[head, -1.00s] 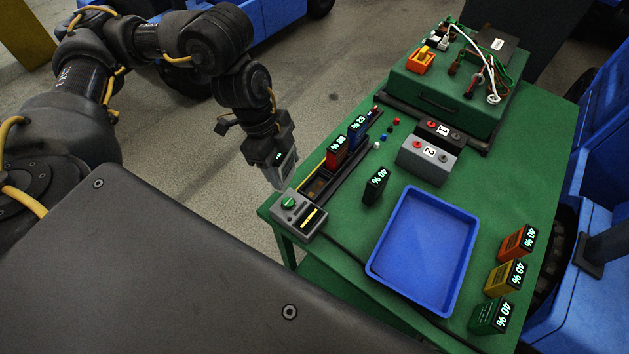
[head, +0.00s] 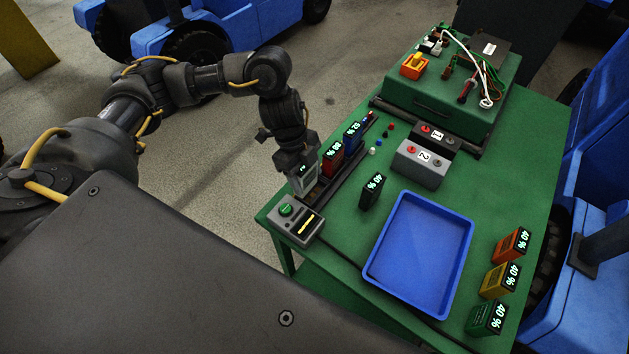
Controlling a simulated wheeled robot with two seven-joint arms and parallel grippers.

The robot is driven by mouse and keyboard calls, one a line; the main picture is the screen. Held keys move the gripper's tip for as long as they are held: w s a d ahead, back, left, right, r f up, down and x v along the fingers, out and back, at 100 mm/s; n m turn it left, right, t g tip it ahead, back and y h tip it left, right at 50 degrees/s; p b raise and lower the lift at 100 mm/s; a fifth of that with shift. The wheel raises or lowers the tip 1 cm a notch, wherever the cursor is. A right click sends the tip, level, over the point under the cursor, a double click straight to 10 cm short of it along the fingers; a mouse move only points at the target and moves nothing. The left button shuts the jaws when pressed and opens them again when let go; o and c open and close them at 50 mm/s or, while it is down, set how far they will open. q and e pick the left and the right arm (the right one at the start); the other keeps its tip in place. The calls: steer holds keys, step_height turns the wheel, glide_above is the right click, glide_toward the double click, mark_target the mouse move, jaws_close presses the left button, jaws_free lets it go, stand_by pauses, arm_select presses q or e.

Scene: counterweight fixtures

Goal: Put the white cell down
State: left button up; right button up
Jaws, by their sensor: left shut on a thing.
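My left gripper (head: 297,166) is shut on the white cell (head: 305,182), which it holds upright from above. The cell is at the black rack (head: 338,191) on the table's left edge, beside the red cell; its lower part is hidden, so I cannot tell whether it is seated. The red cell (head: 332,161), reading 80 %, and the blue cell (head: 352,136) stand farther along the rack. The grey meter box (head: 296,224) with a green knob is just in front of the white cell. My right gripper is not in view.
A black cell (head: 371,192) stands right of the rack. Orange (head: 510,245), yellow (head: 497,280) and green (head: 484,318) cells stand at right. Numbered blocks (head: 421,163) and a green wired case (head: 445,95) are at the back.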

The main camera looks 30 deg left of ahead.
mark_target(314, 183)
arm_select(q)
steer(key=shift+w+d+f, duration=0.2)
steer(key=shift+w+f, duration=0.35)
steer(key=shift+f, duration=0.1)
steer(key=shift+w+d+f, duration=0.2)
steer(key=shift+w+f, duration=0.3)
steer(key=shift+f, duration=0.1)
steer(key=shift+w+f, duration=0.15)
steer(key=shift+f, duration=1.6)
steer(key=shift+d+f+b, duration=0.1)
steer(key=shift+b, duration=0.2)
steer(key=o, duration=1.3)
steer(key=v, duration=1.2)
steer(key=shift+p, duration=0.3)
